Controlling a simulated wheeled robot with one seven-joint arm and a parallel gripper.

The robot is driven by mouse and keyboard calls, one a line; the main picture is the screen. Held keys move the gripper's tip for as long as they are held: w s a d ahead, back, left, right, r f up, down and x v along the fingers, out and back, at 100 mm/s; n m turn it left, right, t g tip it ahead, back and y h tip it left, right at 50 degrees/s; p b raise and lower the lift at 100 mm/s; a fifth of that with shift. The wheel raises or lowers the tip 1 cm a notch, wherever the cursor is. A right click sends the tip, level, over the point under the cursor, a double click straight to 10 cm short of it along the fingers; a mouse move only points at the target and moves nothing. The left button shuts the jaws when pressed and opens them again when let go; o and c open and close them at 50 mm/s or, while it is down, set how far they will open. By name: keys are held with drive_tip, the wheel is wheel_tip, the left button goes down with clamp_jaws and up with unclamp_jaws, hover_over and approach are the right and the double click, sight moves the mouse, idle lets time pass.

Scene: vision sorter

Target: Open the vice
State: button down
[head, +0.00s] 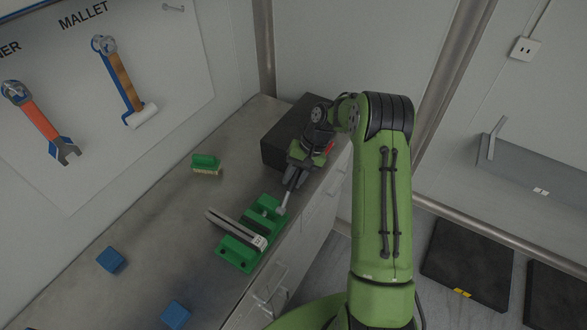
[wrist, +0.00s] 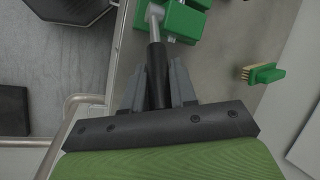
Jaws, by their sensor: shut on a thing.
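The green vice (head: 238,252) stands on the metal workbench near its front edge, with grey jaw bars across it. Part of its green body (wrist: 184,20) also shows at the top of the wrist view. A handle with a black grip (wrist: 157,75) and a light metal end runs from the vice toward me. My gripper (wrist: 158,92) is shut on the black grip of this handle. In the head view my gripper (head: 292,178) is at the back end of the vice, above the bench edge. The jaw gap is too small to judge.
A green brush (head: 206,163) lies behind the vice, and two blue blocks (head: 111,260) (head: 175,314) lie to the left. A dark box (head: 290,140) stands close behind my gripper. A wrench (head: 45,125) and a mallet (head: 125,85) hang on the wall board.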

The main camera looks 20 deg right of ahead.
drive_tip(key=shift+d+f, duration=0.1)
idle(0.4)
drive_tip(key=c, duration=1)
unclamp_jaws()
drive_tip(key=shift+w, duration=0.1)
drive_tip(key=shift+o, duration=0.2)
drive_tip(key=p+v, duration=0.1)
drive_tip(key=v, duration=1.4)
drive_tip(key=shift+d+r+p, duration=0.25)
drive_tip(key=shift+r+p, duration=0.05)
drive_tip(key=shift+p, duration=0.1)
